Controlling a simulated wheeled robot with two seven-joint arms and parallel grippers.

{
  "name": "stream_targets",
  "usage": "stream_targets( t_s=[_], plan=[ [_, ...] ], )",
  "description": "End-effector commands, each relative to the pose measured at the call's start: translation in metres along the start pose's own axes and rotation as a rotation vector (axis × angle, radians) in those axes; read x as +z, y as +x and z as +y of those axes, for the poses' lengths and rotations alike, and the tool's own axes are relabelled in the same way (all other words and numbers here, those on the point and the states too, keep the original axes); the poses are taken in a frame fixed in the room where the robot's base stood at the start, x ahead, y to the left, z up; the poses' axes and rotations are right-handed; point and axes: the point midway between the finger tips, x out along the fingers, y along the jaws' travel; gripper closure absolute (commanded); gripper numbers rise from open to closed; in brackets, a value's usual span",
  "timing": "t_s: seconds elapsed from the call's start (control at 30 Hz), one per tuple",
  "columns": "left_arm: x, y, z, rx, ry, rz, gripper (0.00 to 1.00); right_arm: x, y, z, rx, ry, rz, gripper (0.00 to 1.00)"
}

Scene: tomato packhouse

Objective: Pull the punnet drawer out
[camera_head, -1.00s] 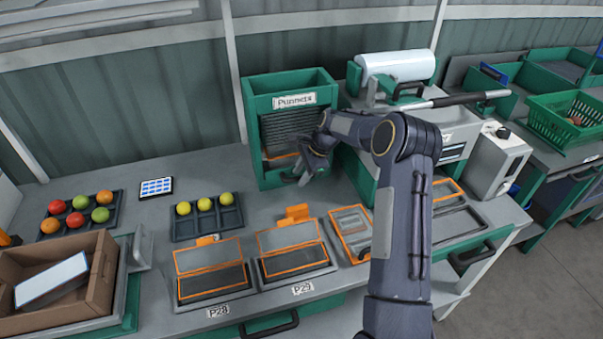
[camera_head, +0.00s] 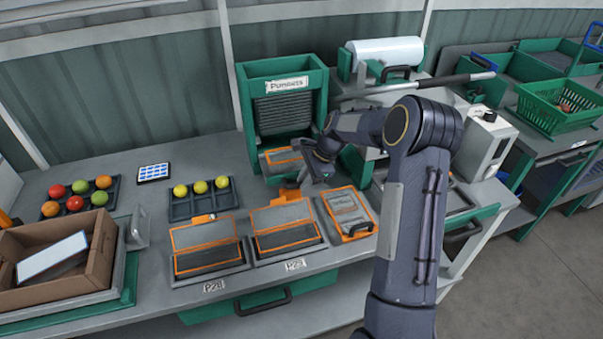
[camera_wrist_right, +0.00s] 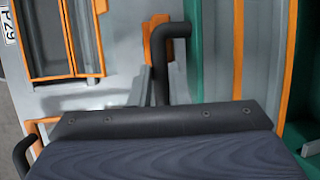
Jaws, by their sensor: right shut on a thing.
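The punnet dispenser is a green cabinet (camera_head: 247,110) labelled "Punnets", with dark slats at its front. Its drawer (camera_head: 280,160), grey with orange edging, sticks out at the bottom toward me. My right gripper (camera_head: 300,181) is at the drawer's front, its fingertips partly hidden by the wrist. In the right wrist view, its grey fingers (camera_wrist_right: 160,85) are shut on the black drawer handle (camera_wrist_right: 172,32). The drawer's orange edging shows on the right of that view. My left gripper is not in view.
Trays P28 (camera_head: 210,268) and P29 (camera_head: 290,252) and an orange-framed tray (camera_head: 372,217) lie in front of the drawer, close to my gripper. A dark tray of yellow tomatoes (camera_head: 180,210) is to its left. A white film roll (camera_head: 385,54) stands behind my arm.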

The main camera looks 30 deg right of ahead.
Motion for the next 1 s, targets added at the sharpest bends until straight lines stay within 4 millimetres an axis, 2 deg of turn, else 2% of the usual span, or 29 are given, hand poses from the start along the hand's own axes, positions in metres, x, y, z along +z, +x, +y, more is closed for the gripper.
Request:
stream_targets(
  t_s=[0.4, 0.43, 0.6, 0.87, 1.0],
  plan=[
    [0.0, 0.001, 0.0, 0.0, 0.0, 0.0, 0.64, 0.001, -0.003, 0.004, -0.008, -0.001, 0.001, 1.0],
    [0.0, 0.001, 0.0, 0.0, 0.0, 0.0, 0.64, 0.001, -0.003, 0.004, -0.009, -0.001, 0.001, 0.83],
    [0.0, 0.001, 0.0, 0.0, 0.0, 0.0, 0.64, 0.001, -0.003, 0.004, -0.008, -0.001, 0.001, 0.62],
    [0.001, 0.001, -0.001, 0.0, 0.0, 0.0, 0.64, 0.001, -0.003, 0.005, -0.007, -0.001, 0.0, 0.62],
    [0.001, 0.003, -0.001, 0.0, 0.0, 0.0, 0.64, 0.001, -0.015, 0.004, -0.01, -0.001, 0.002, 0.62]
  ],
)
